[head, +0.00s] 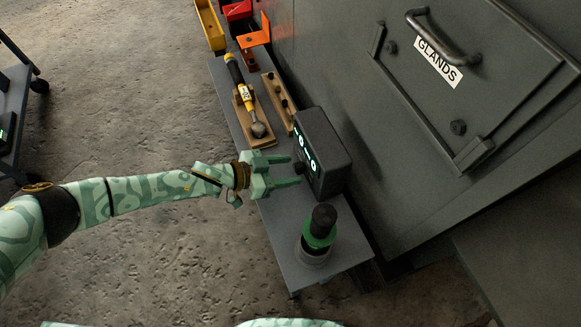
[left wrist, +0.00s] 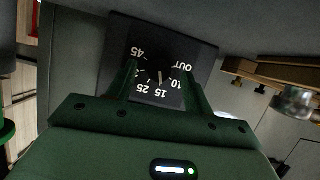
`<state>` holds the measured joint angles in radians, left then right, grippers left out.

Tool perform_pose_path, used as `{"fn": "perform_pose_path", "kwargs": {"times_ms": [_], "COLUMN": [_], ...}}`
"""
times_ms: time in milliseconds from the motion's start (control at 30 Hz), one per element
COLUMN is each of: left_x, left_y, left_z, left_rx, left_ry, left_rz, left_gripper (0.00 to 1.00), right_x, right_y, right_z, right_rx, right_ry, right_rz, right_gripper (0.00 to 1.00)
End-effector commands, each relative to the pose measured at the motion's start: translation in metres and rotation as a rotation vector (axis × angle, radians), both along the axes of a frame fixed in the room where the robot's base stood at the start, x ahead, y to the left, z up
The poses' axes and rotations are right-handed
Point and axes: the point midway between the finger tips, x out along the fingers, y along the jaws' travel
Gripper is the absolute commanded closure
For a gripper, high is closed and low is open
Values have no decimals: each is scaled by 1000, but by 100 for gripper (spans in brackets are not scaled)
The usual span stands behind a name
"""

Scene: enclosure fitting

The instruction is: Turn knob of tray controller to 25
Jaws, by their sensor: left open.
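The tray controller (head: 328,150) is a dark box with a lit face, standing on the grey bench against the cabinet. A small dark knob (head: 300,167) sticks out of its face. In the left wrist view the controller's dial face (left wrist: 120,48) appears upside down, with marks including OUT, 10, 15, 25 and 45. A pale pointer line (left wrist: 160,78) shows between the fingers and points roughly towards 15. My left gripper (head: 297,169) is open, its two fingers pointing at the face on either side of the knob. I cannot tell whether they touch it. My right gripper is not in view.
A black and green cylinder (head: 320,228) stands on the bench (head: 284,214) near the controller. A yellow-handled tool (head: 243,88) and a wooden block with dark fittings (head: 278,100) lie farther back. The cabinet marked GLANDS (head: 437,62) stands right behind the bench.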

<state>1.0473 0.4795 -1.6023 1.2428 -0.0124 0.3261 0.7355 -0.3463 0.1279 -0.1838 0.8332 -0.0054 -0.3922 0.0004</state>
Motion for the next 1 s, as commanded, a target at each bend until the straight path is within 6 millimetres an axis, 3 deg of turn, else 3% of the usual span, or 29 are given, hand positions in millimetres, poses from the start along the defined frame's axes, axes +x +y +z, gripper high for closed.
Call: {"fn": "perform_pose_path", "kwargs": {"times_ms": [133,433,467,600,1000], "left_x": [4,5,5,5,4], "left_y": [-11,-13,-13,-13,-13], "left_z": [-7,-5,-5,-5,-4], "left_rx": [1,2,2,1,22], "left_ry": [0,-2,-2,-1,-50], "left_rz": [0,0,0,0,1], "left_gripper": [49,49,54,93,93], "right_x": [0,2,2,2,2], "right_y": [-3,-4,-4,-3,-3], "right_z": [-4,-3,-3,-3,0], "right_rx": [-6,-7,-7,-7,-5], "right_ry": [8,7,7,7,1], "right_rz": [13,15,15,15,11], "right_gripper": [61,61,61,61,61]}}
